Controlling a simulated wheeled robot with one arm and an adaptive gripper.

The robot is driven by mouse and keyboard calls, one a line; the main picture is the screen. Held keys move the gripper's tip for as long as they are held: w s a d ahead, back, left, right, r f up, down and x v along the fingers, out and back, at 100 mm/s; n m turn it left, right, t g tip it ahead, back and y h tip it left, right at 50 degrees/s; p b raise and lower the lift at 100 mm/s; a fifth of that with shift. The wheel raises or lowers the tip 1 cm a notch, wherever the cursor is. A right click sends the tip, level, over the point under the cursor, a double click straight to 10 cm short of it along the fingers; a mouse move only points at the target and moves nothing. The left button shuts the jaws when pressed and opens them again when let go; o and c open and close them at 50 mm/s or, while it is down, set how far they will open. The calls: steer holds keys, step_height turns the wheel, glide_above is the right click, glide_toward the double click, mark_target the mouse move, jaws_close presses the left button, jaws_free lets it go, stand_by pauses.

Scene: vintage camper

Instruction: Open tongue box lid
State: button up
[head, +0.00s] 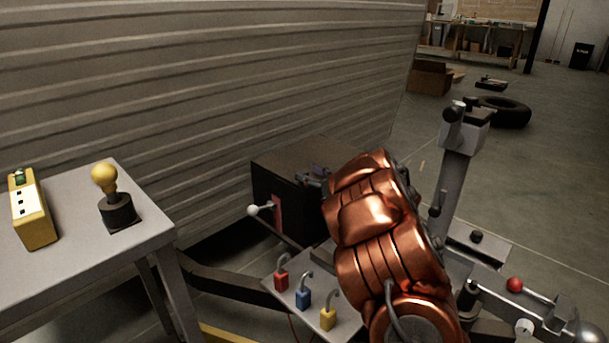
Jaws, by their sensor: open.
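The dark tongue box (273,191) stands against the ribbed camper wall, on the trailer frame. Its brownish flat lid (300,157) looks closed. My gripper (313,178) is small and dark in this view, at the right part of the box near its top front edge. It is open, and I see nothing held in it. I cannot tell whether it touches the lid. My copper arm hides the right end of the box and part of its front.
A lever with a white knob (253,210) is in front of the box. A plate carries red (282,281), blue (303,299) and yellow (328,319) padlocks. A grey table (75,246) is at left. The tongue jack (455,180) stands at right.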

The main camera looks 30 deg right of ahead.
steer(key=shift+x, duration=1.25)
steer(key=shift+c, duration=0.4)
jaws_close()
